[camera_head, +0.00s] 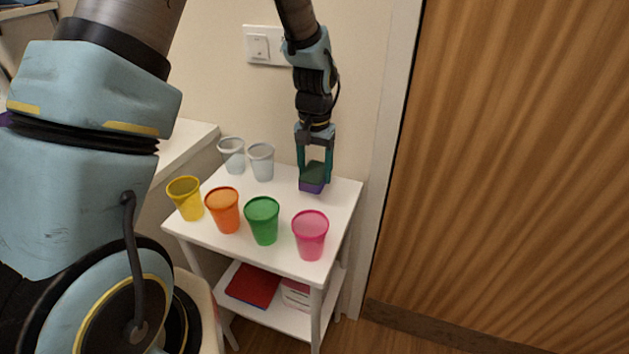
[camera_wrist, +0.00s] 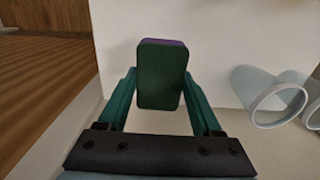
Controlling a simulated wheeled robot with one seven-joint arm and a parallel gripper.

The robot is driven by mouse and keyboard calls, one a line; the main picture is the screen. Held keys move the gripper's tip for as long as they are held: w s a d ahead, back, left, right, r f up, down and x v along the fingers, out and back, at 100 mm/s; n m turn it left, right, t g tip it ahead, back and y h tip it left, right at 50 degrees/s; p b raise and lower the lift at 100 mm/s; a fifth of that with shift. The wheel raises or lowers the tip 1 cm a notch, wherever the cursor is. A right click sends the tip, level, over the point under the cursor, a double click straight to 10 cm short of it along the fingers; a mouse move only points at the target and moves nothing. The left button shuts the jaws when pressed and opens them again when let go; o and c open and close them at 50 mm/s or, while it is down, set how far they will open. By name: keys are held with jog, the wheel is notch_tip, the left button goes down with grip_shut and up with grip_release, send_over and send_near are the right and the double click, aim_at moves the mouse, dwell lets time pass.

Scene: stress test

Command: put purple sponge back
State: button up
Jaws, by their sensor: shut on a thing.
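The purple sponge (camera_head: 312,186) has a dark green top face and a purple lower part. In the head view it is at the back right of the white table. My gripper (camera_head: 314,180) points down and is shut on the sponge, one teal finger on each side. In the wrist view the sponge (camera_wrist: 161,75) sits between the fingertips, its green face toward the camera and a purple strip at its far edge. The sponge is at or just above the tabletop; I cannot tell if it touches.
The white table (camera_head: 273,194) holds two clear cups (camera_head: 261,162) at the back left. A yellow cup (camera_head: 186,199), an orange cup (camera_head: 223,211), a green cup (camera_head: 263,221) and a pink cup (camera_head: 310,236) line the front. A red item (camera_head: 253,285) lies on the lower shelf.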

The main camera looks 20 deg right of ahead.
aim_at(315, 171)
jog(key=shift+f+p, duration=0.3)
jog(key=shift+f, duration=1.6)
jog(key=shift+f, duration=0.1)
jog(key=o, duration=1.2)
notch_tip(315, 171, up, 12)
jog(key=shift+r+b, duration=0.1)
jog(key=shift+b, duration=1.15)
jog(key=a+n, duration=0.1)
jog(key=a, duration=0.6)
jog(key=a+r+n, duration=0.1)
jog(key=a+n, duration=0.1)
jog(key=a, duration=0.6)
jog(key=a+n+t, duration=0.1)
jog(key=a+n, duration=0.1)
jog(key=a, duration=0.6)
jog(key=shift+s+a+r, duration=0.1)
jog(key=shift+a+r, duration=0.1)
jog(key=shift+r, duration=0.2)
jog(key=s+a+n, duration=0.2)
jog(key=s+a, duration=0.1)
jog(key=a, duration=0.3)
jog(key=shift+s+a+f+t, duration=0.15)
jog(key=shift+s+a+t, duration=0.15)
jog(key=shift+s+a, duration=0.1)
